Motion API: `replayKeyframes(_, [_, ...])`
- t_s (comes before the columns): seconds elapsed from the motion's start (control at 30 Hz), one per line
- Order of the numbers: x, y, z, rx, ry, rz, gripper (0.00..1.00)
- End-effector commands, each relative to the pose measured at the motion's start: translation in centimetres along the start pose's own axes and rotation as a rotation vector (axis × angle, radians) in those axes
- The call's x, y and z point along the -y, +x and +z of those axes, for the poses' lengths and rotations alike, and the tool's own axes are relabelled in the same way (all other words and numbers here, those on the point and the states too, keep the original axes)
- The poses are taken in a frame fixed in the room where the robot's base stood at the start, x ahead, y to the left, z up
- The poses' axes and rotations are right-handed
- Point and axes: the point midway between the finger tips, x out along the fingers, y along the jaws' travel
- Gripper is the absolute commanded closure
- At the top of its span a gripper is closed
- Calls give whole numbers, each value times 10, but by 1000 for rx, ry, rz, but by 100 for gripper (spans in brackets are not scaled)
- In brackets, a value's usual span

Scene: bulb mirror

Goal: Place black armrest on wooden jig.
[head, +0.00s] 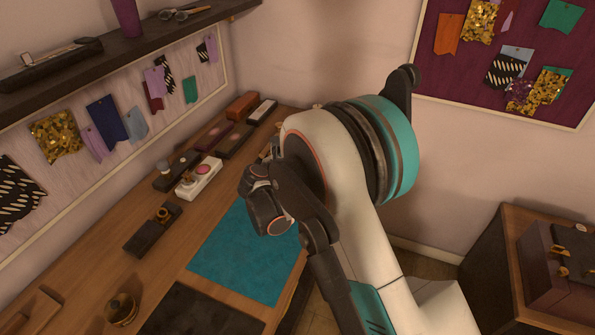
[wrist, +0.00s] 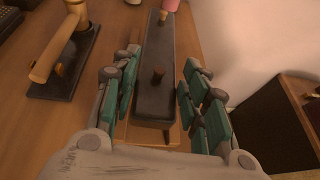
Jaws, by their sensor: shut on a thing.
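A long black bar with two brown wooden knobs, which looks like the black armrest (wrist: 154,97), runs away from me down the middle of the wrist view. My gripper (wrist: 163,62) is shut on it, with teal-padded fingers along both its sides. A light wooden piece (wrist: 178,134) shows under and around the bar's near end; it may be the wooden jig. I cannot tell whether the bar rests on it or hangs above it. In the head view my arm hides the fingers and the bar.
A dark base with a wooden tube (wrist: 62,84) stands left of the bar. The bench holds a teal mat (head: 245,255), a black mat (head: 200,315), a dark block with a brass ring (head: 152,230) and a brass cup (head: 121,309). Several small boxes line the wall. A dark cabinet stands right.

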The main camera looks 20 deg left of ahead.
Motion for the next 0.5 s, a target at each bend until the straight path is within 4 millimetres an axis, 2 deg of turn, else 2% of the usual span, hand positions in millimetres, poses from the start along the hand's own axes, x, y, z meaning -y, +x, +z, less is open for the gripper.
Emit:
replayKeyframes(0.23, [0,12,-30,0,0,0,94])
replayKeyframes(0.27, [0,14,-34,0,0,0,99])
replayKeyframes(0.3, [0,15,-37,0,0,0,100])
replayKeyframes(0.5, [0,16,-38,-1,1,-1,100])
